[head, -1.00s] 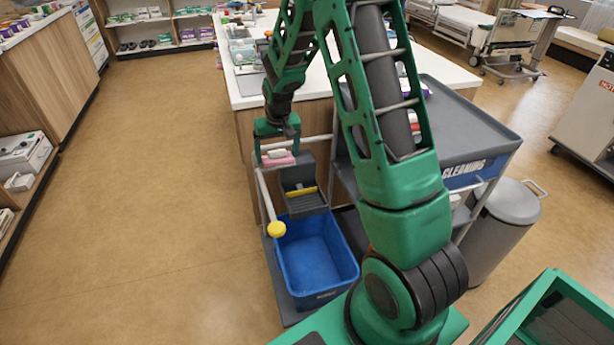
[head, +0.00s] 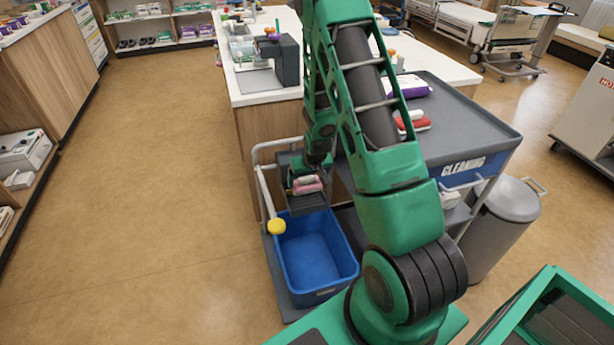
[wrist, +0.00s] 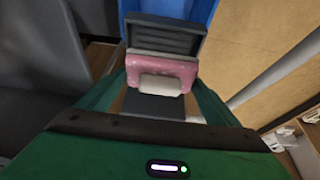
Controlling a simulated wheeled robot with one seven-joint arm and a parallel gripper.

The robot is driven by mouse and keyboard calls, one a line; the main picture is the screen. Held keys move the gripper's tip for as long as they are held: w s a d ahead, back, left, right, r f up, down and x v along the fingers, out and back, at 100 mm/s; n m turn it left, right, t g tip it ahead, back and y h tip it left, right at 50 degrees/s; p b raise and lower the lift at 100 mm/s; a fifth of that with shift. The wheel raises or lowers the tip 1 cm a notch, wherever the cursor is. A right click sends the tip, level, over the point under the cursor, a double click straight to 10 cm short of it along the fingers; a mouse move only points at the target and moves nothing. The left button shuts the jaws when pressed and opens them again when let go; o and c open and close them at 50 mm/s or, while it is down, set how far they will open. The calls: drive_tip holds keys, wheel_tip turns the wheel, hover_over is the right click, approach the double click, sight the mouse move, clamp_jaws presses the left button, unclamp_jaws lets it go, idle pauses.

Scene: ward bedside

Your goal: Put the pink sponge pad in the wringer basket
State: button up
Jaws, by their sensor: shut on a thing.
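The pink sponge pad (head: 308,188) is held in my gripper (head: 306,181). In the wrist view the pink pad (wrist: 165,70) with its pale grip block (wrist: 161,84) sits between my fingers. The dark grey wringer basket (head: 304,204) is mounted at the back end of the blue bucket (head: 308,258). The pad is over or at the mouth of the basket in the head view; whether it touches the basket is unclear. In the wrist view the grey basket (wrist: 165,36) shows just beyond the pad. My arm hides part of the basket's right side.
The grey cleaning cart (head: 455,125) carries a red-and-white pad (head: 412,122) and a purple pack (head: 408,87). The counter (head: 262,97) is behind. Open floor lies left.

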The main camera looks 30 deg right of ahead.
drive_tip(key=shift+f, duration=3.95)
drive_tip(key=o, duration=0.8)
drive_tip(key=shift+o, duration=0.2)
drive_tip(key=shift+w+r, duration=0.15)
drive_tip(key=shift+r, duration=4.35)
drive_tip(key=shift+r, duration=0.1)
